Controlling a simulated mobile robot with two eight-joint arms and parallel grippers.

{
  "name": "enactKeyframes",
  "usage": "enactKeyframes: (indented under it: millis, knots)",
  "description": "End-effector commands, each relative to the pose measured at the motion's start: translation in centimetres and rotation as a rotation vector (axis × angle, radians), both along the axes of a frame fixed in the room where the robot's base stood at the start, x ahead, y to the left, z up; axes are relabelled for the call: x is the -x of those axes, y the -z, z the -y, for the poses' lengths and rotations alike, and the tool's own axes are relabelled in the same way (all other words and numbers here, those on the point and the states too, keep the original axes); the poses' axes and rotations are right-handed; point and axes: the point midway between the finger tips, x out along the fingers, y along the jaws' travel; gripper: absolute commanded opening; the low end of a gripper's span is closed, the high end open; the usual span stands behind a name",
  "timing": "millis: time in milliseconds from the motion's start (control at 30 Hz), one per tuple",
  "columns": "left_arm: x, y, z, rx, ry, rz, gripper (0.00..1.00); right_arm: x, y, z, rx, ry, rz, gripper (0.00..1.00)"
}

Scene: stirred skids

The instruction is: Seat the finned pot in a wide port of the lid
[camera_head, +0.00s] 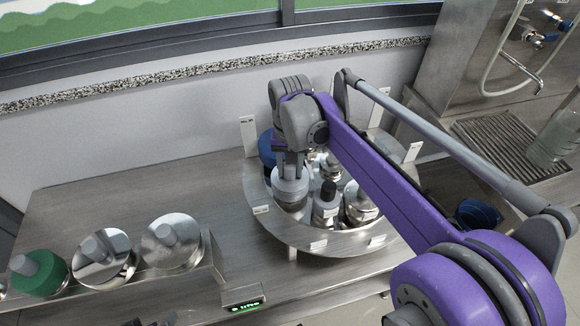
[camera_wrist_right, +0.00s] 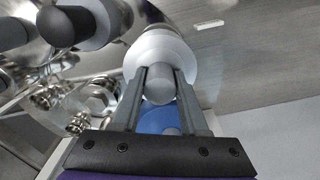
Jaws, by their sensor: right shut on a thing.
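My right gripper (camera_head: 291,166) is shut on the grey knob of a pale-topped pot (camera_head: 290,185) at the left part of a round steel vessel (camera_head: 346,243). In the right wrist view the two fingers (camera_wrist_right: 160,85) grip the knob from both sides, and the pot's white top (camera_wrist_right: 160,48) shows around it. The pot's lower body is mostly hidden, so I cannot tell whether it has fins or is seated in a port. The lid's ports are largely hidden by the arm and pots. My left gripper is not in view.
Beside the held pot are a dark-knobbed pot (camera_head: 326,205), a steel pot (camera_head: 360,207) and a blue item (camera_head: 266,148). Green (camera_head: 40,275) and steel (camera_head: 172,243) knobbed discs stand in a rack at left. The counter behind the rack is clear.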

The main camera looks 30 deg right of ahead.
Motion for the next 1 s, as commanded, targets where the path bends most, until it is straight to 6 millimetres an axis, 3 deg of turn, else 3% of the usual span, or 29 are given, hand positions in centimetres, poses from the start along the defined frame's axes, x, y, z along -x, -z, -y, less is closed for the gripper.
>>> enactKeyframes:
  millis: [100,133,300,667,767,1000]
  knots:
    - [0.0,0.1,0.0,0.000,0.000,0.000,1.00,0.0,0.2,0.0,0.000,0.000,0.000,0.00]
    - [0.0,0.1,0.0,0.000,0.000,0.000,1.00,0.0,0.2,0.0,0.000,0.000,0.000,0.45]
    - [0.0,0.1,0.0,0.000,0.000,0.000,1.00,0.0,0.2,0.0,0.000,0.000,0.000,0.76]
    - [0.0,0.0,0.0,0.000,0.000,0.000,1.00,0.0,-0.1,0.0,0.000,0.000,0.000,0.78]
    - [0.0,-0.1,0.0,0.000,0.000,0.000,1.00,0.0,-1.2,0.0,0.000,0.000,0.000,0.78]
    - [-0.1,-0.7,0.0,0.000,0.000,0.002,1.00,0.0,-6.1,0.0,0.000,0.000,0.000,0.78]
